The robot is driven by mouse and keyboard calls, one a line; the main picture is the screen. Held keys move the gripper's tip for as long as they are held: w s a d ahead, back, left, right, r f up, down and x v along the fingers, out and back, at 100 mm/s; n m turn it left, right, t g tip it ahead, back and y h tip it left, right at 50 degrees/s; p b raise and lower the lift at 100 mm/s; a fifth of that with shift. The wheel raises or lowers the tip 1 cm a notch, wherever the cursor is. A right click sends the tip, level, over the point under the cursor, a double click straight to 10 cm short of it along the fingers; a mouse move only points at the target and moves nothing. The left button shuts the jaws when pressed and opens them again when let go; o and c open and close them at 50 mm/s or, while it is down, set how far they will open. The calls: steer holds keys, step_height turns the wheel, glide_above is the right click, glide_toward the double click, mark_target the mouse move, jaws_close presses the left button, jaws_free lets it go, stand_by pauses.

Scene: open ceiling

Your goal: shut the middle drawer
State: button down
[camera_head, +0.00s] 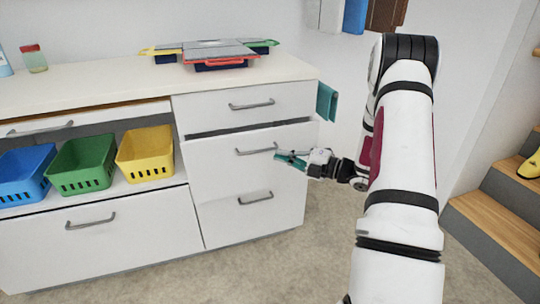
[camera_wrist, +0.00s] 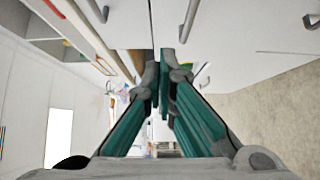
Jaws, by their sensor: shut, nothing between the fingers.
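The white cabinet has a column of three drawers on its right side. The middle drawer (camera_head: 225,165) has a grey bar handle (camera_head: 256,151), and a dark gap shows along its top edge, so it stands a little open. My gripper (camera_head: 280,157) has teal fingers closed together with nothing in them. It is at the right end of the middle drawer's handle, in front of the drawer face; I cannot tell whether it touches. In the wrist view the fingers (camera_wrist: 164,70) meet near white drawer fronts.
The top drawer (camera_head: 215,104) and bottom drawer (camera_head: 225,218) look closed. Blue, green and yellow baskets (camera_head: 146,155) stand in the open shelf at left. Flat lidded boxes (camera_head: 215,50) lie on the countertop. Wooden stairs (camera_head: 500,225) are at right. Floor in front is clear.

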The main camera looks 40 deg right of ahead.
mark_target(256, 135)
steer(key=b+x, duration=0.1)
steer(key=x, duration=0.2)
steer(key=d+b+x, duration=0.1)
steer(key=b+x, duration=0.1)
steer(key=x, duration=0.2)
steer(key=w+d+b+x, duration=0.1)
steer(key=x, duration=0.2)
steer(key=shift+w+a+f, duration=0.15)
steer(key=shift+w+a, duration=0.05)
steer(key=shift+w, duration=0.15)
steer(key=shift+w+d+b, duration=0.1)
steer(key=shift+w+b, duration=0.2)
steer(key=shift+w, duration=0.25)
steer(key=w+p, duration=0.2)
steer(key=w+d+p, duration=0.1)
steer(key=w+p, duration=0.1)
steer(key=w, duration=0.1)
steer(key=shift+d+r, duration=0.2)
steer(key=shift+d, duration=0.05)
steer(key=shift+s, duration=0.1)
